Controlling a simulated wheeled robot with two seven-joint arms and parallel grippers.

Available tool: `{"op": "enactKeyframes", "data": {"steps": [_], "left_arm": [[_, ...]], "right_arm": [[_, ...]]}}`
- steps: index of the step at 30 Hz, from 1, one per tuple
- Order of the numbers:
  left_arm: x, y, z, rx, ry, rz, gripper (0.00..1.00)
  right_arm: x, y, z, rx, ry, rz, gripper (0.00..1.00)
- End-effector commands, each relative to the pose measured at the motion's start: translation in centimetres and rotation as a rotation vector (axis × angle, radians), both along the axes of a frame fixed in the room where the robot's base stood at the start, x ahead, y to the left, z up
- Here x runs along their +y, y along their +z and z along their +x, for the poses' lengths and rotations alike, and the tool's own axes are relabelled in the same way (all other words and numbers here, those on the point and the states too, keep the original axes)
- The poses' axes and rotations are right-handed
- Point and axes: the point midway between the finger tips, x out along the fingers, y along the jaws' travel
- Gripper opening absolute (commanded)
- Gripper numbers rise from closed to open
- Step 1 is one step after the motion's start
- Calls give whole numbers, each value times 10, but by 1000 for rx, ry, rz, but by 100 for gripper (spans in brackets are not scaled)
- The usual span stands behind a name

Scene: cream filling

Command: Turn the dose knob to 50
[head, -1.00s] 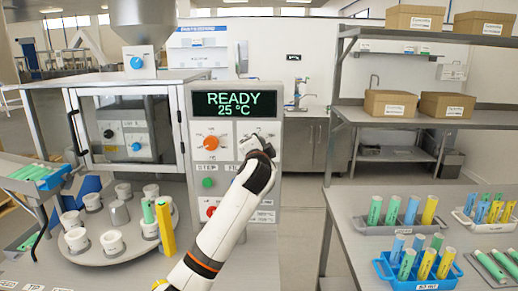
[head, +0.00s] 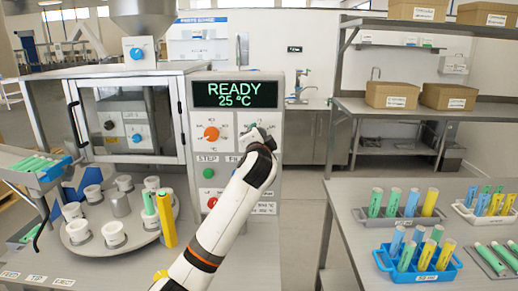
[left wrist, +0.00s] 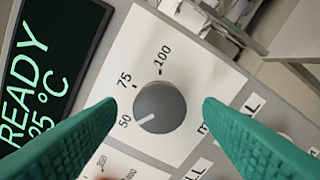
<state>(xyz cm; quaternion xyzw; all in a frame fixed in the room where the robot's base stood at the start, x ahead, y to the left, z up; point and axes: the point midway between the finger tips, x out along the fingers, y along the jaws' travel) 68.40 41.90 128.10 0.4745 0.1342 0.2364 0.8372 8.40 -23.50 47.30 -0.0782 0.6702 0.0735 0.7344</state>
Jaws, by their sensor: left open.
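The dose knob (left wrist: 160,107) is a round grey dial on a white plate marked 50, 75 and 100 in the left wrist view. Its white pointer line faces the 50 mark. My left gripper (left wrist: 160,110) is open, with its green fingers on either side of the knob and visible gaps between them and it. In the head view my left gripper (head: 262,138) is at the machine's panel, right of the orange knob (head: 211,133), and hides most of the dose knob. My right gripper is not in view.
The panel's display (head: 235,94) reads READY 25 °C. Below are a green button (head: 208,173) and a red button (head: 212,203). A round turntable (head: 82,240) with several white cups stands at left. A rack table (head: 350,262) with tubes is at right.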

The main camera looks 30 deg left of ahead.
Motion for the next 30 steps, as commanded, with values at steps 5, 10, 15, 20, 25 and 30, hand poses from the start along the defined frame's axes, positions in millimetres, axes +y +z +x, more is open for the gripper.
{"op": "enactKeyframes", "data": {"steps": [5,10,15,20,25,30], "left_arm": [[-20,-4,-31,-2,-4,-1,61],[-39,-4,-62,0,-3,-1,61],[-51,-3,-82,1,-3,-2,61],[-56,-2,-90,3,-2,-2,61],[-56,-2,-91,3,-1,-2,61],[-56,-2,-91,3,-1,-2,61]], "right_arm": [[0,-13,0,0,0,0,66],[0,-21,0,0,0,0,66],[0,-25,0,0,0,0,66],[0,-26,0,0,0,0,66],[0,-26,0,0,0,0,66],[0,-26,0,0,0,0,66]]}}
